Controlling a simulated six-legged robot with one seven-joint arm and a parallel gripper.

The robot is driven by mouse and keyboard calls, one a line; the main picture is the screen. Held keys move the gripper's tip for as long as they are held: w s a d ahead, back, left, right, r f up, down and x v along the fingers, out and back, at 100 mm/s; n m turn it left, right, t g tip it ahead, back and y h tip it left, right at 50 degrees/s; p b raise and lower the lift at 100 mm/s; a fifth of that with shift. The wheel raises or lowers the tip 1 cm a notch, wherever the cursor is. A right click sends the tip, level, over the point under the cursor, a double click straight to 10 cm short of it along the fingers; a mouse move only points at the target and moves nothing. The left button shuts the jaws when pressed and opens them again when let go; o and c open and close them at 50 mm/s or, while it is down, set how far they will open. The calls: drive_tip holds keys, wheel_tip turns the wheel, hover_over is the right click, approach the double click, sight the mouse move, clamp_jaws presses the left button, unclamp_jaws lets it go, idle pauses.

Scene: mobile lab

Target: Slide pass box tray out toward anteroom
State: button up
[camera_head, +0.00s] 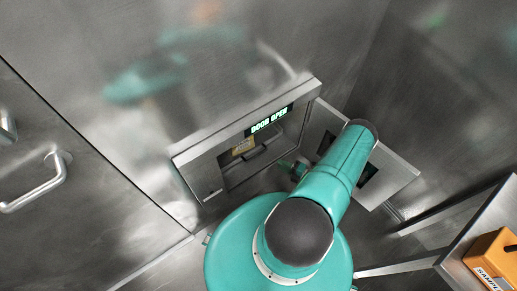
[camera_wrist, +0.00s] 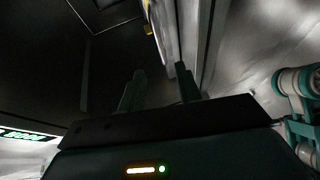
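The pass box (camera_head: 205,165) is a steel box set in the wall, with a lit "DOOR OPEN" display above its opening. Its door (camera_head: 397,172) stands swung open to the right, partly behind my arm. A dark grey tray-like surface (camera_head: 262,160) shows inside the opening, with a yellow label (camera_head: 243,146) at the back; its exact edges are hard to make out. My gripper (camera_wrist: 158,84) is at the right side of the opening, mostly hidden by my arm in the head view. In the wrist view its two fingers are apart, with nothing clearly between them.
A steel door with a bar handle (camera_head: 38,186) is at the left. A steel stand (camera_head: 467,232) at the lower right carries an orange box (camera_head: 492,258) with a label. The open pass box door and its frame lie close around my arm.

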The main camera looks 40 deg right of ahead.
sight(258, 154)
drive_tip(key=x, duration=1.3)
drive_tip(key=shift+w+a, duration=0.1)
drive_tip(key=shift+w, duration=0.3)
drive_tip(key=shift+c, duration=0.2)
clamp_jaws()
